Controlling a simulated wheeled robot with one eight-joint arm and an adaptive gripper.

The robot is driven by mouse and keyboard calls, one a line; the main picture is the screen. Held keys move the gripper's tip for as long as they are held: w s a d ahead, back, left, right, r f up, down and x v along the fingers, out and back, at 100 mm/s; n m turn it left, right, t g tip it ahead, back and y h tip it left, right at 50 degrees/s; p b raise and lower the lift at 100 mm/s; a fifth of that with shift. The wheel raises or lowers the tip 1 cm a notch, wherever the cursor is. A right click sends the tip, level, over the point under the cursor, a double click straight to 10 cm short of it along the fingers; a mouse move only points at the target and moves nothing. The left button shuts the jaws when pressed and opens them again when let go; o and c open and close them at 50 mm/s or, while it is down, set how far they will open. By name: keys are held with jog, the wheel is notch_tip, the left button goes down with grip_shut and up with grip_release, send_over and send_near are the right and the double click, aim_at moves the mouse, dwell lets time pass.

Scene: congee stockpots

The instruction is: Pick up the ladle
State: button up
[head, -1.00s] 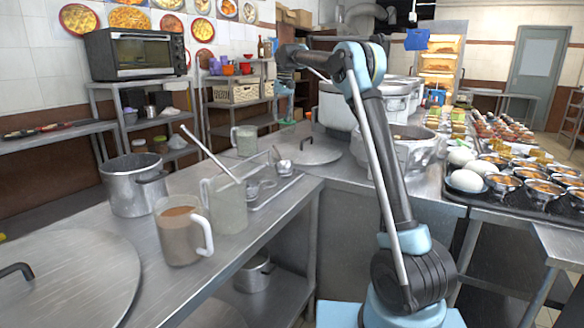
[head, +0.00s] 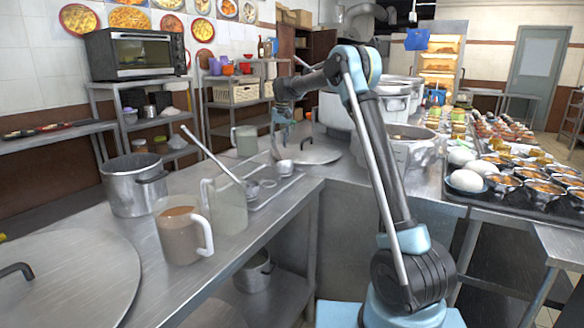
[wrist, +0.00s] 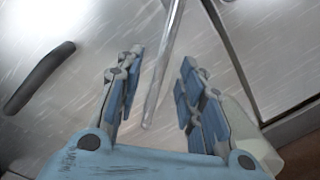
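A metal ladle handle (wrist: 163,70) shows in the wrist view as a thin bright rod, running from the top edge down to between my fingers. My gripper (wrist: 160,85) is open, with one finger on each side of the rod and a visible gap on both sides. Whether that bowl belongs to the rod is hard to tell.
A flat round lid (head: 316,152) lies beside my gripper; its dark handle (wrist: 40,77) shows in the wrist view. A brown-filled jug (head: 180,232), a steel pot (head: 132,188) and a clear jug (head: 244,141) stand on the counter. Large stockpots stand behind my arm.

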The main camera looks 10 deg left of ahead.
aim_at(277, 152)
jog(key=f, duration=0.3)
jog(key=shift+a+f, duration=0.3)
jog(key=shift+a, duration=0.1)
jog(key=shift+s+f, duration=0.2)
jog(key=shift+f, duration=0.4)
jog(key=shift+w+a+f, duration=0.1)
jog(key=shift+f, duration=0.15)
jog(key=shift+r, duration=0.15)
grip_shut()
